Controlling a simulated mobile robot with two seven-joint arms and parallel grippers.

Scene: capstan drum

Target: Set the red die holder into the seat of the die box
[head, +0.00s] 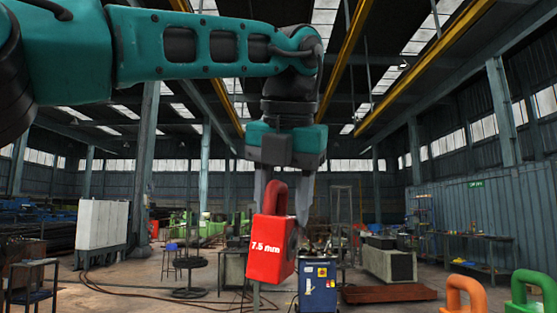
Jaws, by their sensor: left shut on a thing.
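The red die holder (268,250) hangs in the middle of the head view. It is a block with a loop handle on top and white "7.5 mm" lettering on its face, and it looks slightly tilted. My left gripper (284,205) points down from above, with its fingers on either side of the loop handle, shut on it. The holder is in the air, and no surface shows touching it. I cannot make out the die box or its seat in this view. My right gripper is not in view.
An orange holder (463,296) and a green holder (531,291) of similar shape stand at the lower right edge, partly cut off. Behind are a blue cabinet (318,287), a dark table (33,283) and a white panel (102,225). Open space surrounds the held block.

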